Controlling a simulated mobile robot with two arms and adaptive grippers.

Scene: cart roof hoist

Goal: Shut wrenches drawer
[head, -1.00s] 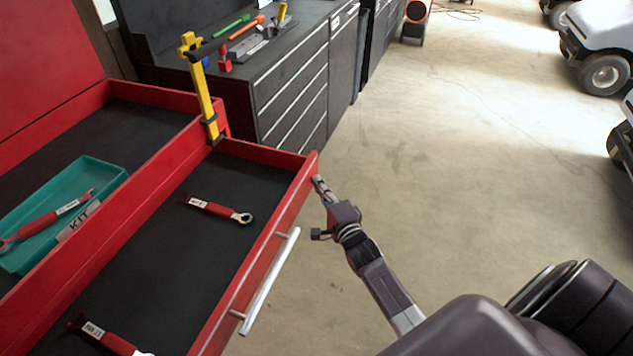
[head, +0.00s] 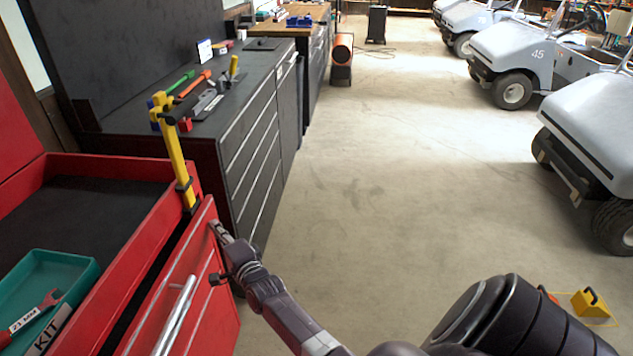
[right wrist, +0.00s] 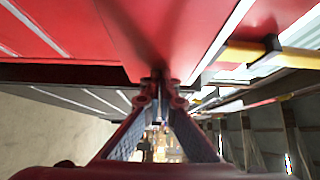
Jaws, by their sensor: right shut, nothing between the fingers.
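The red wrenches drawer (head: 205,285) is nearly in, with a narrow dark gap left between its front and the red tool chest (head: 120,245). Its silver bar handle (head: 175,315) shows at the bottom of the head view. The wrenches inside are hidden. My right gripper (head: 218,232) is shut and empty, its fingertips against the drawer front near its far top corner. In the right wrist view the fingertips (right wrist: 157,85) meet the red panel (right wrist: 165,40); exact contact is hard to tell. My left gripper is out of view.
A teal KIT tray (head: 75,265) with a red wrench lies on the chest top. A yellow post (head: 175,150) stands at the chest's far corner. A dark workbench (head: 245,150) is beyond. Open floor (head: 380,200) lies right, with golf carts (head: 515,60) and a yellow block (head: 590,302).

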